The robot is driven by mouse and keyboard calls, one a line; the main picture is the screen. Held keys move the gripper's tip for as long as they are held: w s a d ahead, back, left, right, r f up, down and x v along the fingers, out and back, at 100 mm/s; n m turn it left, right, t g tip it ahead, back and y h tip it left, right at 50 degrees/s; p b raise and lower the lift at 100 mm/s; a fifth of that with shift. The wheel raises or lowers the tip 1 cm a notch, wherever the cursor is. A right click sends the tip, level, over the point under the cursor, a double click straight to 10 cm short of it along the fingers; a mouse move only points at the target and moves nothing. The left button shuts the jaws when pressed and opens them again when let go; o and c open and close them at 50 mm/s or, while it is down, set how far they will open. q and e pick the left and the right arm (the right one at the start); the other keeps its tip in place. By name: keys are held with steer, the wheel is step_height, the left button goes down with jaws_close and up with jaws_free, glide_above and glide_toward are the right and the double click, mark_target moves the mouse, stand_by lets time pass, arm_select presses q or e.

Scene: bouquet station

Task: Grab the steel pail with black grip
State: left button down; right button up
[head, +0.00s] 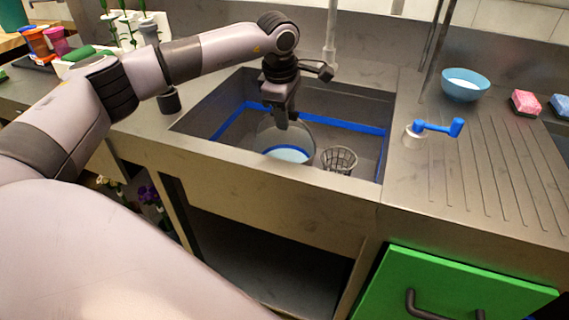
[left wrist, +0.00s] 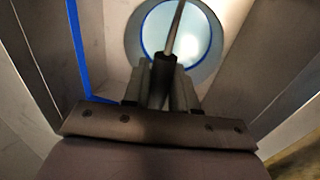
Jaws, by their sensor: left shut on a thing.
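The steel pail (head: 303,141) stands in the sink basin, with pale blue water inside ringed by a blue line. In the left wrist view the pail (left wrist: 133,40) is seen from above, its thin handle bar crossing the opening. My left gripper (head: 282,122) reaches down into the sink over the pail. It is shut on the black grip (left wrist: 165,62) of the pail's handle, which shows between the fingers in the left wrist view. The fingers partly hide the grip. My right gripper is not in view.
A wire basket (head: 340,160) stands in the sink right of the pail. A blue-handled tap (head: 437,128), a blue bowl (head: 466,85) and a pink sponge (head: 525,103) are on the right counter.

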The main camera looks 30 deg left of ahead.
arm_select(q)
steer(key=shift+w+r, duration=0.1)
steer(key=shift+r, duration=0.2)
